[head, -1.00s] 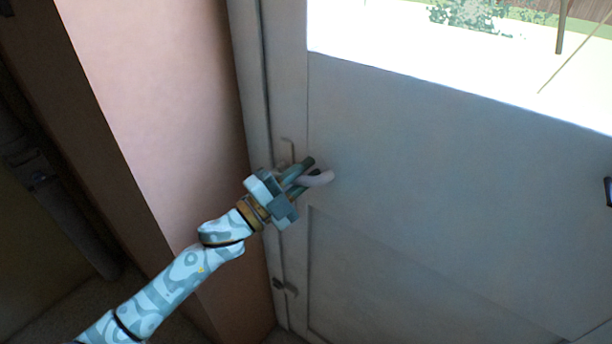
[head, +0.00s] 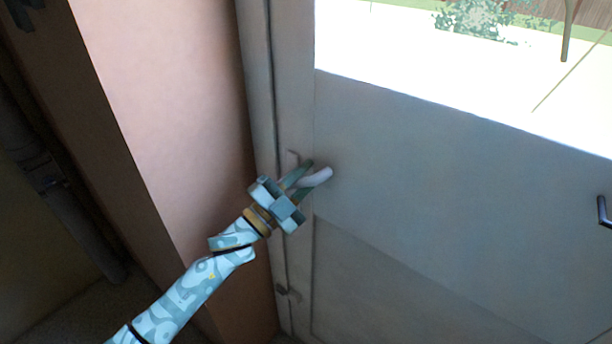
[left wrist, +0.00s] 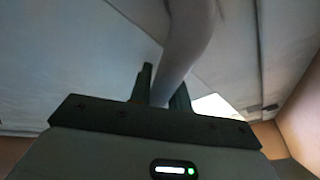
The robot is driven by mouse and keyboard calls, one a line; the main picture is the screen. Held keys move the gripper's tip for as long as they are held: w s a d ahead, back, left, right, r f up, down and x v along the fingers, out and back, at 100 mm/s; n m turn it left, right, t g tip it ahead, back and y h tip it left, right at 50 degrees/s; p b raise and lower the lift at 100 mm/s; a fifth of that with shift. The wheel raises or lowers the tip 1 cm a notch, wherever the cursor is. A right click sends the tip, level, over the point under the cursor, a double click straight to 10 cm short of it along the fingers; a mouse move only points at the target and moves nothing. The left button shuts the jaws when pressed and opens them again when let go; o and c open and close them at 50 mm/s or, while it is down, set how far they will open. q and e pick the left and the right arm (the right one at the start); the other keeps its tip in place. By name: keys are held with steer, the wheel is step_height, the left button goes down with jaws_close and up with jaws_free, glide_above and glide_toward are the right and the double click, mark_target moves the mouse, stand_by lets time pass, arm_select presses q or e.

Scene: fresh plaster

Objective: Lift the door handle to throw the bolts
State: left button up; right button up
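The door handle (head: 320,177) is a pale, rounded lever near the left edge of the grey door (head: 430,180). In the head view its free end points right and tilts upward. My left gripper (head: 304,180) has one finger on each side of the lever and looks closed on it. In the left wrist view the lever (left wrist: 190,45) runs down between the two dark fingers (left wrist: 162,88). The lever's root is hidden behind the gripper. The bolts are not clearly seen. My right gripper is in neither view.
A pinkish plaster wall (head: 170,110) stands close on the left, beside the door frame (head: 258,90). A bright glass pane (head: 450,70) fills the door's upper part. A dark handle (head: 603,211) shows at the right edge. A small fitting (head: 288,291) sits lower on the door edge.

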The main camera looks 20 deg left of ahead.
arm_select(q)
steer(key=o, duration=0.4)
steer(key=shift+c, duration=0.2)
steer(key=v, duration=1.6)
steer(key=shift+b, duration=0.3)
steer(key=shift+s+a+f, duration=0.1)
steer(key=shift+a+f, duration=0.05)
